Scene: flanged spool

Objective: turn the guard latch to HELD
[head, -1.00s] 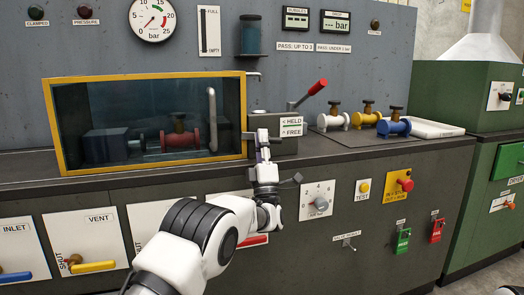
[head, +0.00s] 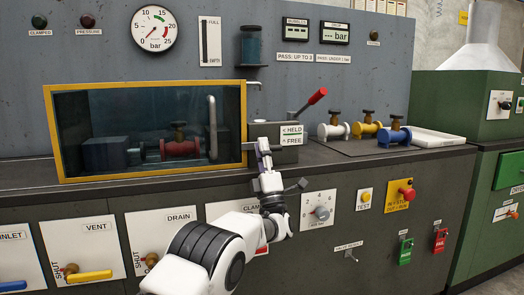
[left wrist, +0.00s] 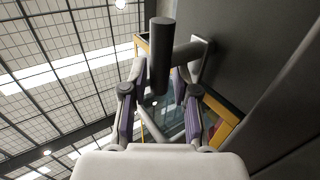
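The latch's dark cylindrical grip (left wrist: 161,60) stands between the spread fingers of my left gripper (left wrist: 160,85) in the left wrist view. A grey crosspiece (left wrist: 190,52) joins it behind. Gaps show on both sides of the grip; I cannot tell whether either finger touches it. In the head view my left gripper (head: 263,148) is at the right edge of the guard, in front of the grey latch box. The label plate (head: 291,134) there reads HELD above FREE. The gripper hides most of the latch, so its setting cannot be told. My right gripper is not in view.
The yellow-framed guard window (head: 150,84) is closed over a red spool (head: 180,149). A red-tipped lever (head: 317,96) rises right of the latch box. White, yellow and blue spools (head: 394,133) stand farther right. Knobs and handles line the panel below.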

